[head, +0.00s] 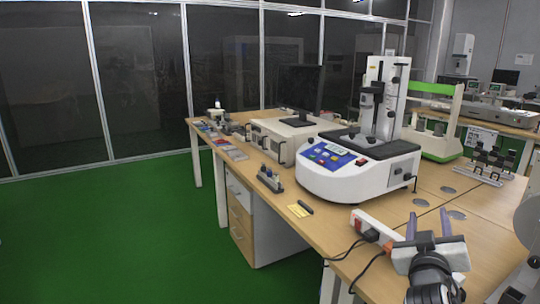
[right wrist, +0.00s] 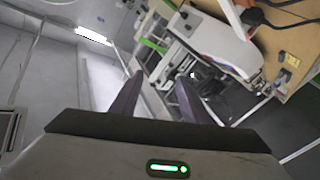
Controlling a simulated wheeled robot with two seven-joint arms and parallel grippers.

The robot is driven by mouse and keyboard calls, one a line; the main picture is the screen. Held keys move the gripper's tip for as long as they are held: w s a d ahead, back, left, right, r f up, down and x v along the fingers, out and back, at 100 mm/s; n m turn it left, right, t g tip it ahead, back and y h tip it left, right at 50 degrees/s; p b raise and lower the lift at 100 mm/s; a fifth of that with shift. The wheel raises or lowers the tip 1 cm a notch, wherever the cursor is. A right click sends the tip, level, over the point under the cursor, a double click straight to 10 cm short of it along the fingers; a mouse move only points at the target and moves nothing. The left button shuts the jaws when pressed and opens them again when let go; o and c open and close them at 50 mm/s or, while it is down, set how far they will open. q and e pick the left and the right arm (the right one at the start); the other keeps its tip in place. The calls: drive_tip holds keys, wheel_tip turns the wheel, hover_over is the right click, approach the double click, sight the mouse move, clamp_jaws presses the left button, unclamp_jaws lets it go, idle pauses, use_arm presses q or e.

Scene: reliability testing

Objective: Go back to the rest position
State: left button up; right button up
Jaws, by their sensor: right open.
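My right gripper (head: 428,224) is at the lower right of the head view, in front of and over the near part of the wooden table (head: 340,262). Its two purple-grey fingers point up and stand apart, with nothing between them. In the right wrist view the two dark fingers (right wrist: 157,98) are also apart and empty, with the room tilted behind them. My left gripper does not show in either view.
A white testing machine (head: 345,185) with a blue panel stands on the table. A white power strip (head: 375,230) with black cables lies close beside my right gripper. A green-and-white device (head: 440,145) stands farther back. Green floor (head: 120,235) is clear at left.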

drive_tip(key=s+a+f+n+g+y, duration=0.1)
drive_tip(key=s+a+f+y, duration=0.3)
drive_tip(key=f, duration=0.5)
drive_tip(key=s+a+f+n+g+y+b, duration=0.1)
drive_tip(key=s+a+f, duration=0.35)
drive_tip(key=f, duration=0.45)
drive_tip(key=s+a+f+n+g+y, duration=0.1)
drive_tip(key=s+a+f+y, duration=0.3)
drive_tip(key=f, duration=0.5)
drive_tip(key=s+a+f+g+y, duration=0.1)
drive_tip(key=s+a+f, duration=0.1)
drive_tip(key=s+f, duration=0.2)
drive_tip(key=s+a+f+g, duration=0.2)
drive_tip(key=s+a+f, duration=0.1)
drive_tip(key=s, duration=0.6)
drive_tip(key=s+a+f+g+y+b, duration=0.1)
drive_tip(key=s+a+f, duration=0.2)
drive_tip(key=s+f, duration=0.2)
drive_tip(key=s, duration=0.2)
drive_tip(key=shift+s+f+g+y, duration=0.3)
drive_tip(key=shift+s, duration=0.05)
